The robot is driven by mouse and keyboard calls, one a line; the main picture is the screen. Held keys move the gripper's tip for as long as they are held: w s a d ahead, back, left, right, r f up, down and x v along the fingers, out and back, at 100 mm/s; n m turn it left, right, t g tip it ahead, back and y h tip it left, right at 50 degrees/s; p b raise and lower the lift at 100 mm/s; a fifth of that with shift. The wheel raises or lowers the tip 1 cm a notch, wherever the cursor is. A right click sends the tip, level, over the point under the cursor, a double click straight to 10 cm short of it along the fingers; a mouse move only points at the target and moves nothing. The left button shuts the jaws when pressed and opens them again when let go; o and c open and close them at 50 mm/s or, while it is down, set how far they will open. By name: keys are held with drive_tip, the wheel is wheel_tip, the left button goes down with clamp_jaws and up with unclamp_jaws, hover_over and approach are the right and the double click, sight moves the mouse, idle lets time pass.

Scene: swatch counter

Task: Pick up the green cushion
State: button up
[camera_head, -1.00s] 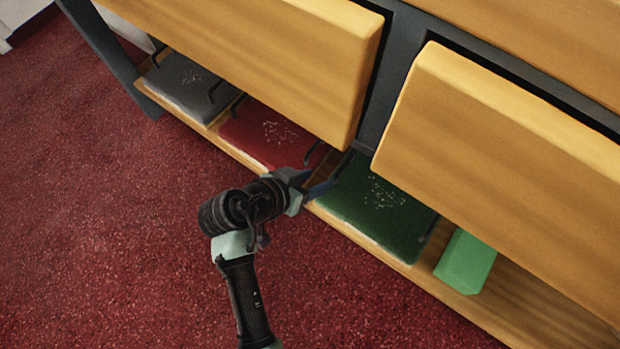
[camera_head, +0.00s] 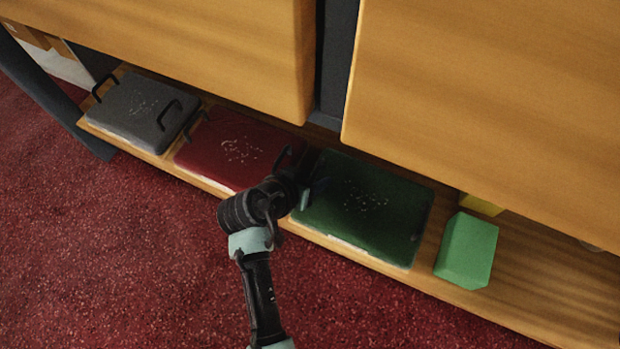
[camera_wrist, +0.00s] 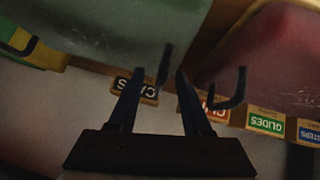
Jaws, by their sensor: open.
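The green cushion (camera_head: 365,208) is a dark green, flat pad with a pale dotted pattern on top. It lies on the low wooden shelf, right of the red cushion. My gripper (camera_head: 307,194) is at its left edge, near the gap to the red cushion; I cannot tell if it touches. The green cushion (camera_wrist: 125,25) fills the upper left there, with a black handle (camera_wrist: 165,65) close to the fingertips.
The red cushion (camera_head: 232,150) and grey cushion (camera_head: 138,108) lie to the left. A light green block (camera_head: 468,252) stands right of the green cushion, a yellow thing (camera_head: 482,204) behind it. Wooden drawer fronts (camera_head: 490,110) overhang the shelf. Small labels (camera_wrist: 266,122) line the shelf edge.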

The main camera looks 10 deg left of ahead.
clamp_jaws()
idle(1.4)
